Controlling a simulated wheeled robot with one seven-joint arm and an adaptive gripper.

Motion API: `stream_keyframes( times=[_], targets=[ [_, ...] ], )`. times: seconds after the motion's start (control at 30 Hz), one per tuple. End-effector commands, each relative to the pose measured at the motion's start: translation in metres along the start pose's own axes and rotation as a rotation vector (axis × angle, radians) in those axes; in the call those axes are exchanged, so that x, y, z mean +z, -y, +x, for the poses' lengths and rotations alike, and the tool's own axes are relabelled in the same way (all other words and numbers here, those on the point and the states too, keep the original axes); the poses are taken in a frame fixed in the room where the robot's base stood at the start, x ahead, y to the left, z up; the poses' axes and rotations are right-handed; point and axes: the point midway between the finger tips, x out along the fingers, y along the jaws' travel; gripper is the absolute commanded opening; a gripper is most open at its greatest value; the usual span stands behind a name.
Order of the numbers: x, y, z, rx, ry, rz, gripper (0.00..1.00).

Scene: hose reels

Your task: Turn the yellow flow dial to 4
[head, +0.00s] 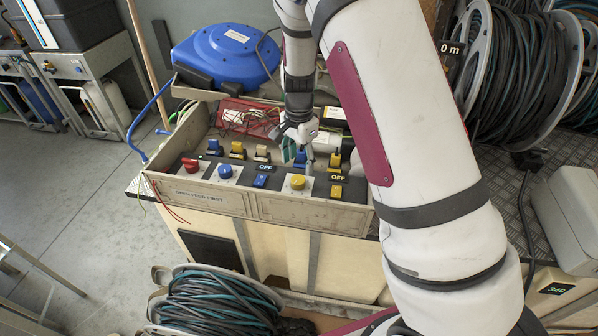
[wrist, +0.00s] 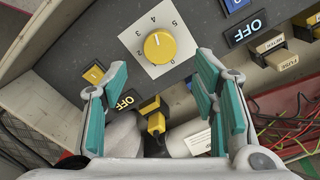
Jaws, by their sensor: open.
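The yellow flow dial (head: 298,182) is a round knob on a white square plate, on the dark panel at the front of an open box. In the wrist view the dial (wrist: 160,46) shows at upper middle, with printed numbers around it; its exact setting is hard to read. My gripper (head: 303,158) is above the panel, just behind the dial in the head view. In the wrist view its teal fingers (wrist: 163,72) are wide apart and empty, with the dial ahead of the gap between them. I see no contact with the dial.
A blue dial (head: 225,171) and a red knob (head: 190,165) sit left of the yellow dial. Yellow and blue switches with OFF labels (wrist: 247,30) are close by. Loose wires (wrist: 290,135) and a red tray (head: 248,117) lie behind. A blue reel (head: 226,55) stands at the back.

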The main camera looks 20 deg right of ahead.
Motion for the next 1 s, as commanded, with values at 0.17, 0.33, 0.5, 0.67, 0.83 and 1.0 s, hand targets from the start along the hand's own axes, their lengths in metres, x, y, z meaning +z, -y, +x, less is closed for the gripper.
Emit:
stream_keyframes(
  times=[0.17, 0.33, 0.5, 0.67, 0.83, 1.0],
  targets=[
    [0.000, 0.001, -0.033, -0.003, -0.001, 0.000, 0.54],
    [0.000, 0.001, -0.049, -0.001, 0.000, 0.000, 0.54],
    [0.000, 0.000, -0.053, 0.001, 0.000, 0.001, 0.54],
    [0.000, 0.000, -0.053, 0.001, 0.000, 0.001, 0.54],
    [0.000, 0.000, -0.053, 0.001, 0.000, 0.001, 0.54],
    [0.003, -0.005, -0.067, -0.015, 0.007, -0.024, 0.54]
  ],
)
